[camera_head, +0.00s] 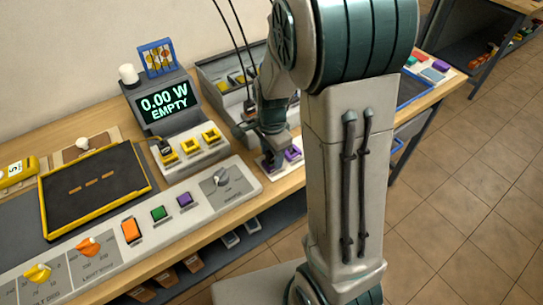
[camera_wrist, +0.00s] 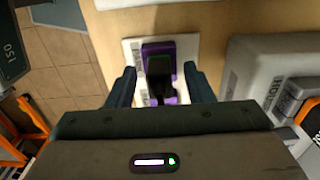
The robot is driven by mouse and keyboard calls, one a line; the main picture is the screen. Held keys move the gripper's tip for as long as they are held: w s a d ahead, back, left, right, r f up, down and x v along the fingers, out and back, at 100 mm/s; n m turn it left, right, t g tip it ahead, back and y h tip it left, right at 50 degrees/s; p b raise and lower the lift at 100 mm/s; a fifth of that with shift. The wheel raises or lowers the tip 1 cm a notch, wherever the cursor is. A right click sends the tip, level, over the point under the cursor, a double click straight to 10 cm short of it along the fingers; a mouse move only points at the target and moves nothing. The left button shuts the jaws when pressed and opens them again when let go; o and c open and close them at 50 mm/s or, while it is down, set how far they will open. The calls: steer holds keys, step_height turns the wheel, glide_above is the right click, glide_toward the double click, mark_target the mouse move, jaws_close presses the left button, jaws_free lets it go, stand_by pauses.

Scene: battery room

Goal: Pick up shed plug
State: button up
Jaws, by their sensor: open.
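A dark plug with a greenish top (camera_wrist: 158,68) sits at a purple socket (camera_wrist: 167,50) on a white plate (camera_wrist: 133,52); I take it to be the shed plug. My gripper (camera_wrist: 159,74) is open, with one finger on each side of the plug and socket, apart from them in this view. In the head view my gripper (camera_head: 270,150) is low over the right end of the bench, beside the purple part (camera_head: 292,154). The plug itself is mostly hidden there by my arm.
A display unit reading "0.00 W EMPTY" (camera_head: 165,104) with yellow sockets (camera_head: 190,144) stands left of my gripper. A grey control panel (camera_head: 240,175) runs along the bench front. A grey tray (camera_head: 225,75) stands behind. A grey housing (camera_wrist: 250,70) is close on the right in the wrist view.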

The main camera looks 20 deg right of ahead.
jaws_close()
